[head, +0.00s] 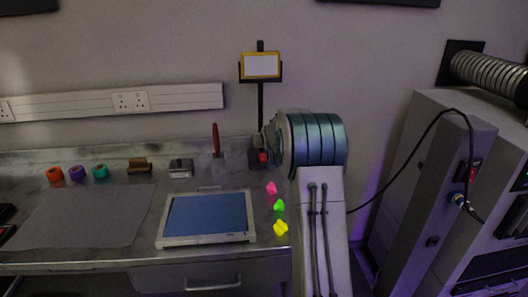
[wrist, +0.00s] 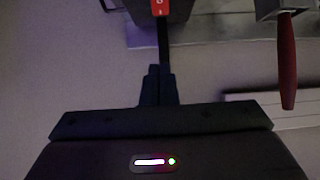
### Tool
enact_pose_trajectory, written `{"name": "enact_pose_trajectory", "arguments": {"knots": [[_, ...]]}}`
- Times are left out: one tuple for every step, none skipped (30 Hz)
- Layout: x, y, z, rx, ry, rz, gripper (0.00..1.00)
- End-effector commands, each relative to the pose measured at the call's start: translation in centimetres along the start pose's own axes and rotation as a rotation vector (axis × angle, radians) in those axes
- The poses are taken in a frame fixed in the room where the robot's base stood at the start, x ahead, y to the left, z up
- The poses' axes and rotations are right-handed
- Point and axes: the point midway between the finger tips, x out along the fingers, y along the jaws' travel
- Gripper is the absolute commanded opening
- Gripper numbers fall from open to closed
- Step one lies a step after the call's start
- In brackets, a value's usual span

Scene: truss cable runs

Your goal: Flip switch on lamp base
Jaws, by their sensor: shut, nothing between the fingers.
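The lamp stands against the wall at the back of the bench, with a yellow-framed pale panel (head: 261,65) on a dark pole (head: 260,103). I cannot tell whether the panel is lit. Its dark base (head: 253,158) carries a red rocker switch (head: 263,157), partly beside my arm. In the wrist view the red switch (wrist: 160,7) shows at the top edge, cut off, with white marks on it. My gripper (wrist: 157,70) is shut and empty, its fingertips in line with the pole and apart from the switch. In the head view my arm mostly hides the gripper.
A red-handled tool (head: 215,138) stands just left of the lamp base and also shows in the wrist view (wrist: 287,60). A framed blue screen (head: 207,215) and small coloured pieces (head: 279,205) lie nearer. A grey cabinet (head: 415,180) with a black cable stands right.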

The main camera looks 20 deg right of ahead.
Motion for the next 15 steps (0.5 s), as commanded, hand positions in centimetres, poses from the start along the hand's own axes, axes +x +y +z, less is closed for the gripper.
{"name": "enact_pose_trajectory", "arguments": {"knots": [[0.6, 0.0, 0.0, 0.000, -0.002, 0.000, 0.00], [1.1, 0.0, 0.0, 0.000, -0.002, 0.000, 0.00], [1.6, 0.0, 0.0, -0.001, -0.002, 0.000, 0.00], [2.1, 0.0, 0.0, 0.000, -0.002, 0.000, 0.00], [2.5, 0.0, 0.0, 0.000, -0.002, -0.001, 0.00], [3.1, 0.0, 0.0, 0.000, -0.003, -0.001, 0.00], [3.5, -0.1, 0.0, 0.000, -0.002, -0.001, 0.00], [4.0, -0.1, 0.0, 0.000, -0.002, -0.001, 0.00], [4.5, -0.1, 0.0, 0.000, -0.002, -0.001, 0.00], [5.0, -0.1, -0.1, 0.000, -0.002, -0.001, 0.00], [5.4, -0.1, 0.0, 0.000, -0.003, -0.001, 0.00], [6.0, -0.1, 0.0, 0.000, -0.003, 0.000, 0.00], [6.4, -0.1, 0.0, 0.001, -0.003, 0.000, 0.00], [6.8, -0.1, 0.0, 0.001, -0.002, 0.000, 0.00], [7.3, 0.0, 0.0, 0.001, -0.003, 0.000, 0.00]]}}
